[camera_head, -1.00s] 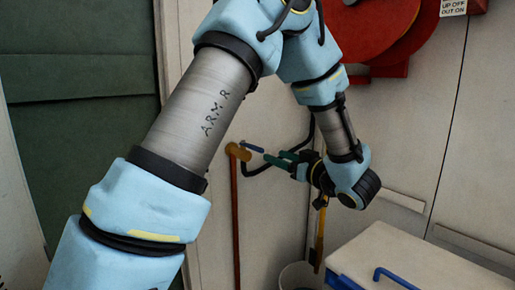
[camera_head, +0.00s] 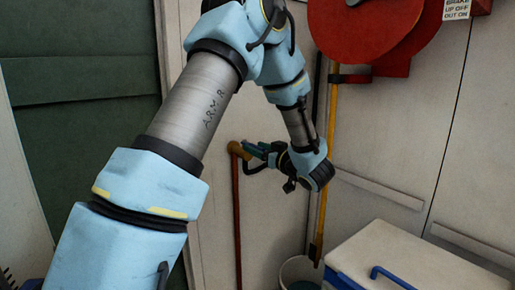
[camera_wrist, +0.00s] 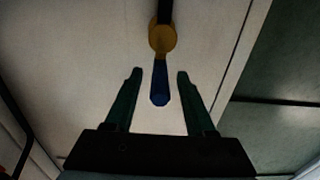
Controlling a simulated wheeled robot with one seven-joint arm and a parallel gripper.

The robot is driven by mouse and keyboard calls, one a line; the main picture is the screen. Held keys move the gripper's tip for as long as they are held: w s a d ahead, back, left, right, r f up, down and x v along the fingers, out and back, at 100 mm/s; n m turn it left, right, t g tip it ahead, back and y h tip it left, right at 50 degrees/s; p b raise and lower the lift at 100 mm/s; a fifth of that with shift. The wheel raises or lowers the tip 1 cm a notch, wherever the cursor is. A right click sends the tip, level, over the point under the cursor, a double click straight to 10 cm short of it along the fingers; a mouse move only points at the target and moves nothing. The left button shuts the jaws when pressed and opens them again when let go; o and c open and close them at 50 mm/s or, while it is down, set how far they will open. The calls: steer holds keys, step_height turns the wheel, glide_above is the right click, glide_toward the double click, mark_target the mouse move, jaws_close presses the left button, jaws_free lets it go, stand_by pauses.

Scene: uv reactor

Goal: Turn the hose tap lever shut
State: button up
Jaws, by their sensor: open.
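The brass tap (camera_head: 237,149) is on the pale wall, left of my gripper in the head view. It also shows at the top middle of the wrist view (camera_wrist: 162,37). Its blue lever (camera_wrist: 160,88) points from the brass body toward my gripper in the wrist view. My gripper (camera_wrist: 159,73) is open, with one green finger on each side of the lever and a visible gap to each. I cannot tell how deep the lever sits between them. In the head view my gripper (camera_head: 256,149) is close to the tap and hides the lever.
A red pipe (camera_head: 237,215) runs down below the tap. A red hose reel (camera_head: 370,30) hangs at the upper right, with a yellow pole (camera_head: 328,170) below it. A bucket (camera_head: 300,270) and a white box with a blue handle (camera_head: 405,260) stand at the lower right.

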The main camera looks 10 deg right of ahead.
steer(key=shift+c, duration=0.2)
jaws_close()
stand_by(1.1)
